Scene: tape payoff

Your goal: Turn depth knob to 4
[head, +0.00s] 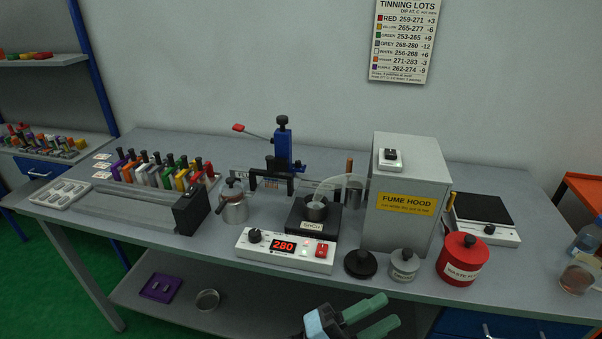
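A blue dipping stand (283,146) stands at the back middle of the bench, with a black knob (282,120) on top and a red-tipped lever to its left. I cannot read a depth label or scale on either knob. My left gripper (391,310) is at the bottom, in front of the bench edge, with its two green fingers apart and nothing between them. It is well away from both knobs. My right gripper is not in view.
A black heater with a small metal pot (316,210) stands behind the controller. The fume hood (402,195), black lid (360,263), grey jar (404,264) and red waste pot (462,260) stand to the right. A row of coloured clips (165,172) and a metal can (233,207) stand left.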

